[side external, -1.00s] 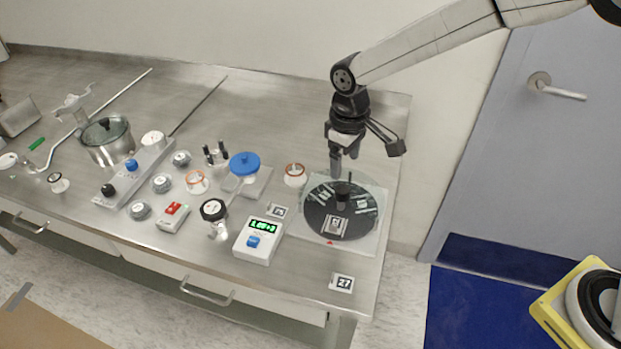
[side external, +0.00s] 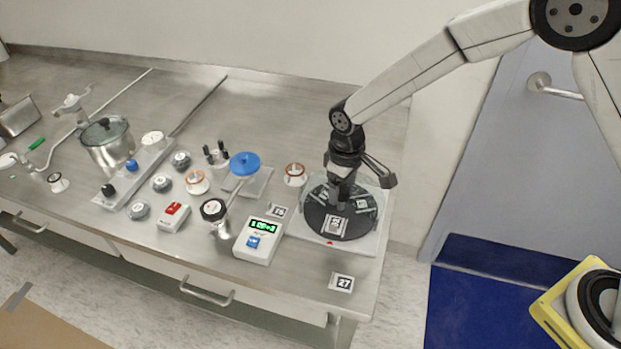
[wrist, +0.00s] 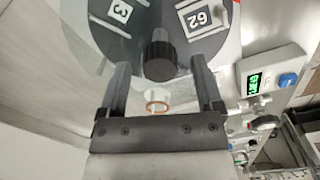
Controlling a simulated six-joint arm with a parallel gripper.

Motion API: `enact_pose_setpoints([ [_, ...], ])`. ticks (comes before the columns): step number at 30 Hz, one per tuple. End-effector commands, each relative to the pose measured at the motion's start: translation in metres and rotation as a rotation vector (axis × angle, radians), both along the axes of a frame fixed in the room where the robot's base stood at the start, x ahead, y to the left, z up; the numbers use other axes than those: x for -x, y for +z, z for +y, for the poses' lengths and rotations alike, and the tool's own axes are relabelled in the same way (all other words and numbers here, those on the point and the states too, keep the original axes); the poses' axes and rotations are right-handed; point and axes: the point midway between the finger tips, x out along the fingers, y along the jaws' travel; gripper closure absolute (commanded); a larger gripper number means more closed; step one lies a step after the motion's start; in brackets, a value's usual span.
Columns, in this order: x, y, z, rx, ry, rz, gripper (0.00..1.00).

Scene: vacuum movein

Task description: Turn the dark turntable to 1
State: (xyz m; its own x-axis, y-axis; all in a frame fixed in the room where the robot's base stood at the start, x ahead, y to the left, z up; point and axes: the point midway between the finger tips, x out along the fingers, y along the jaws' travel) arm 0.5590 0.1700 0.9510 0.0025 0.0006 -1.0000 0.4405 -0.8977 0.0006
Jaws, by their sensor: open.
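The dark turntable (side external: 313,222) is a round disc with white marked cards on it, at the right end of the bench. One card (side external: 335,225) lies at its front, near a small red pointer (side external: 329,242); its marking is too small to read surely. In the wrist view the disc (wrist: 100,45) has a black central knob (wrist: 158,58). My gripper (side external: 338,193) is low over the disc's middle. In the wrist view its fingers are apart, one on each side of the knob, with gaps visible.
A pale square plate (side external: 365,243) lies under the turntable. A card marked 27 (side external: 342,282) lies near the bench's front edge.

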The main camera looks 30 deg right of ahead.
Motion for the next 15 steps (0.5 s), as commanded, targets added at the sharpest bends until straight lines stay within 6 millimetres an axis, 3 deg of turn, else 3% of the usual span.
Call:
enact_pose_setpoints([
  [2, -0.0001, 0.0001, 0.0, 0.0, 0.0, 0.0, 0.16],
  [3, -0.0001, 0.0002, 0.0, 0.0, 0.0, 0.0, 0.22],
  [10, -0.0001, 0.0004, 0.0, 0.0, 0.0, 0.0, 0.95],
  [11, -0.0001, 0.0004, 0.0, 0.0, 0.0, 0.0, 1.0],
  [15, -0.0001, 0.0005, 0.0, 0.0, 0.0, 0.0, 1.0],
])
